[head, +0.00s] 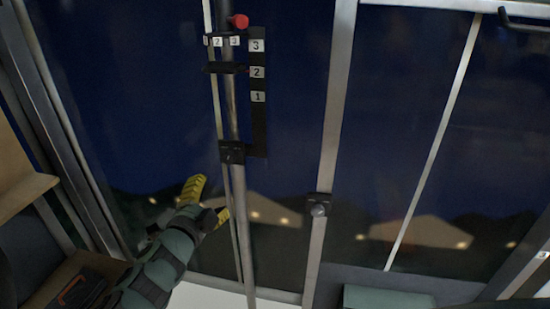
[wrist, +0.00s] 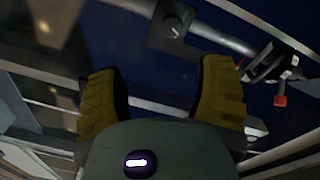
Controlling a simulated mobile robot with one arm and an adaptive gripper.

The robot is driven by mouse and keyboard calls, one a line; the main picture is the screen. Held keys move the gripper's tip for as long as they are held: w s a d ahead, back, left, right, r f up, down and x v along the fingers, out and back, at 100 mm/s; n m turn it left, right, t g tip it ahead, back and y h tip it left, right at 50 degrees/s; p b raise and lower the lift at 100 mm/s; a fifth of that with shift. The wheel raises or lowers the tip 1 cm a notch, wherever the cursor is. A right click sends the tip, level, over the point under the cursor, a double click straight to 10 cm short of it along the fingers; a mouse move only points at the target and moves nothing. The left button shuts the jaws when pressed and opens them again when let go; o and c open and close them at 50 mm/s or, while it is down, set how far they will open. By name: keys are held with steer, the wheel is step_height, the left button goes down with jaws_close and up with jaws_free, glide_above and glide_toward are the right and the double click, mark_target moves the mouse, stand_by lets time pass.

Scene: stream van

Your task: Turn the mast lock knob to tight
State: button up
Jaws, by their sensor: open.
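A black lock plate (head: 231,152) sits low on the upright silver mast (head: 238,195) in the head view. In the wrist view a dark round knob with a pale pointer mark (wrist: 175,28) shows on this plate, near the top. The knob's setting words are too small to read. My gripper (head: 205,203) is open and empty, its yellow fingers below and left of the plate. In the wrist view my gripper (wrist: 160,68) has its fingers wide apart, with the knob beyond them and apart from them.
A red knob (head: 239,20) sits high by the mast, beside a black strip (head: 258,110) numbered 3, 2, 1. A grey round knob (head: 319,210) is on the window frame to the right. A tan shelf (head: 20,175) is at left. Dark window panes lie behind the mast.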

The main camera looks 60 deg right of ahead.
mark_target(228, 161)
steer(key=w+d+n, duration=0.1)
steer(key=d, duration=0.2)
steer(key=w+d+n+p, duration=0.1)
steer(key=w+d, duration=0.1)
steer(key=d, duration=0.1)
steer(key=w+d+r+n+p, duration=0.1)
steer(key=d, duration=0.3)
steer(key=shift+w+t, duration=0.35)
steer(key=shift+t, duration=0.05)
steer(key=shift+x, duration=1.5)
steer(key=shift+o, duration=0.4)
steer(key=shift+w+a, duration=0.1)
jaws_close()
steer(key=shift+b, duration=0.3)
steer(key=shift+f+b, duration=0.15)
steer(key=shift+b, duration=0.2)
